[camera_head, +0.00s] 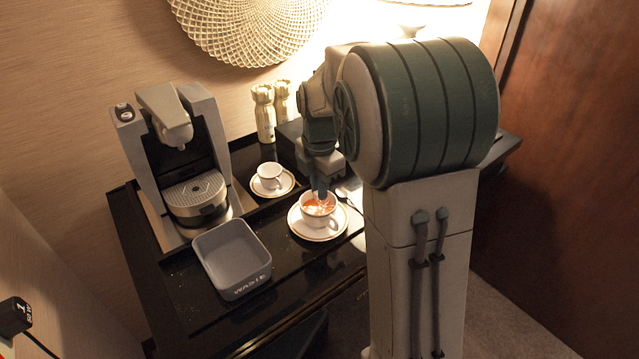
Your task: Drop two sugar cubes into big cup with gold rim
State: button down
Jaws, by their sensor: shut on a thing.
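The big cup (318,217) stands upright on a saucer (301,231) near the right part of the black counter. Orange-red and bright patches show inside it; I cannot tell what they are. My gripper (320,193) points down right over the cup's mouth, its fingertips at or just above the rim. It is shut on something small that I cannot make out. A smaller cup (269,172) stands on its own saucer (284,186) behind and to the left. No sugar cube can be clearly told apart in this view.
A grey waste bin (232,260) sits left of the big cup, with a coffee machine (175,150) behind it. Two pale patterned containers (264,112) stand at the back wall. A spoon (345,197) lies right of the cup. My arm hides the counter's right side.

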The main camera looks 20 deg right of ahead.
jog(key=c, duration=1.4)
grip_release()
notch_tip(320, 180, up, 14)
jog(key=f, duration=0.1)
jog(key=s+f+m+t, duration=0.1)
jog(key=s+f+m, duration=0.2)
jog(key=s+m, duration=0.4)
jog(key=s+f+m+t, duration=0.1)
jog(key=s+f+m, duration=0.2)
jog(key=s+m, duration=0.4)
jog(key=s+f+m+t, duration=0.1)
jog(key=s+f+m, duration=0.2)
jog(key=s+m, duration=0.4)
jog(key=shift+s+a+f+m, duration=0.1)
jog(key=shift+a+f+m, duration=0.1)
jog(key=shift+f+m, duration=0.35)
